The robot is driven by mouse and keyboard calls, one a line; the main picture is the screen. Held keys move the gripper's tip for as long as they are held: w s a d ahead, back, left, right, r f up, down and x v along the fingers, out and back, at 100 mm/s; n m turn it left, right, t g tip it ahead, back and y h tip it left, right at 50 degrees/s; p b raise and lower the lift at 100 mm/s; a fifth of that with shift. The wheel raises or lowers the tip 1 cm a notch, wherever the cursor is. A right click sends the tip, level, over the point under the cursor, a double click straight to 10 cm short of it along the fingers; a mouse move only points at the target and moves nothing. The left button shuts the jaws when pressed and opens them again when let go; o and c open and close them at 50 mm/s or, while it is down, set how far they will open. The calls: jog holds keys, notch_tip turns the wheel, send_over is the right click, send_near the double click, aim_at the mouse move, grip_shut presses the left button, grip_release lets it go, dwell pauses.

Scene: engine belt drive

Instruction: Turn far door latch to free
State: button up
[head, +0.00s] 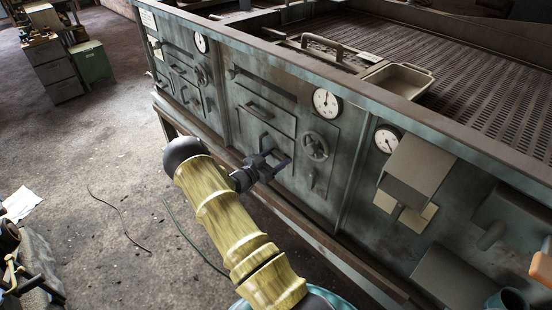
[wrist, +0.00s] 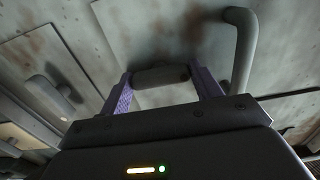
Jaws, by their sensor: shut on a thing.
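My gripper (head: 277,160) is at the lower part of a door panel (head: 267,138) on the front of the grey-green machine, in the middle of the head view. In the wrist view, the two purple fingers of my gripper (wrist: 162,84) stand on either side of a short grey rounded bar (wrist: 160,76), which looks like the latch handle. The jaws are shut on it. In the head view my gripper hides this latch, so its turn angle cannot be told there.
A curved handle (wrist: 238,50) stands close to the right finger and another handle (wrist: 48,97) is at the left. A handwheel (head: 315,146) and a round gauge (head: 327,102) are right of my gripper. A lower rail (head: 310,233) runs along the machine's front.

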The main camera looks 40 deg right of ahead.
jog(key=shift+f+m+b, duration=0.1)
jog(key=shift+m+b, duration=0.2)
jog(key=shift+b, duration=0.05)
jog(key=m+b, duration=1.7)
jog(key=b, duration=0.2)
dwell(0.3)
jog(key=o, duration=1)
